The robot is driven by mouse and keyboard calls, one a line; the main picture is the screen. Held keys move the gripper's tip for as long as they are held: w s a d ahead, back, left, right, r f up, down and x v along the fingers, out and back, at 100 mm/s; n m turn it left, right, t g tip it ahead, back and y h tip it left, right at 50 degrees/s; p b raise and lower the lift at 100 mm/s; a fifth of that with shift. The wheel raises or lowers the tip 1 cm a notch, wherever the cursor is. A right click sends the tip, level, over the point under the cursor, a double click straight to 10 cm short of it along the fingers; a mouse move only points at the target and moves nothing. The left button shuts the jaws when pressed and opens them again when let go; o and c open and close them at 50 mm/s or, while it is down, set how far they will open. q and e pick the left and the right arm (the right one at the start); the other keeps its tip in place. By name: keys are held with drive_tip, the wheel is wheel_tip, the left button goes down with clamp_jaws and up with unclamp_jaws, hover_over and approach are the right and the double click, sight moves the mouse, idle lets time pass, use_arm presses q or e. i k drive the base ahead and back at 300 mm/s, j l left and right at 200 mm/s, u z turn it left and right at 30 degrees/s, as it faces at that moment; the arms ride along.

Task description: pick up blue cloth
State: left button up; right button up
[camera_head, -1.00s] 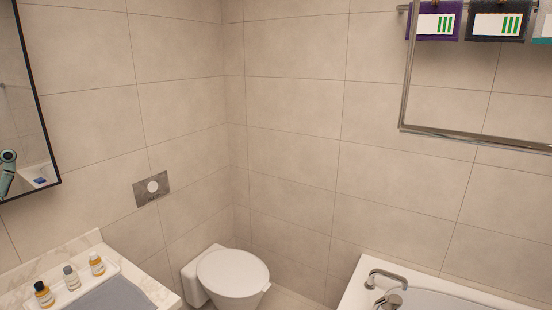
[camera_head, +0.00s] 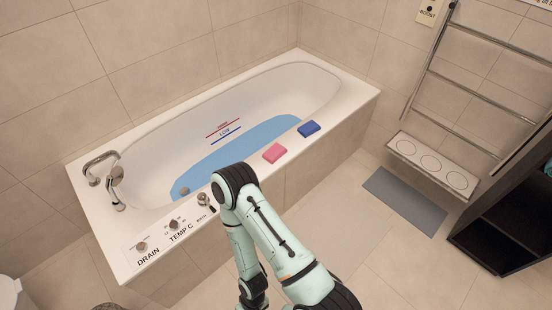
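The blue cloth (camera_head: 309,128) looks like a small folded block and lies on the near rim of the bathtub (camera_head: 328,151), toward its right end. A pink folded piece (camera_head: 275,153) lies just left of it on the same rim, apart from it. One of my pale green arms rises from the bottom of the view and bends back down in front of the tub. Its gripper is below the picture edge. My other gripper is also out of view. Nothing of mine touches the blue cloth.
The tub holds blue water (camera_head: 238,150). A tap (camera_head: 115,188) and labelled knobs (camera_head: 174,224) are at its left end. A grey mat (camera_head: 405,202) lies on the floor at right, near a wall ledge (camera_head: 432,166), a metal rack (camera_head: 476,84) and a dark shelf (camera_head: 500,235). Floor between is clear.

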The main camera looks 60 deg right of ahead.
sight(312, 126)
drive_tip(key=z, duration=1.85)
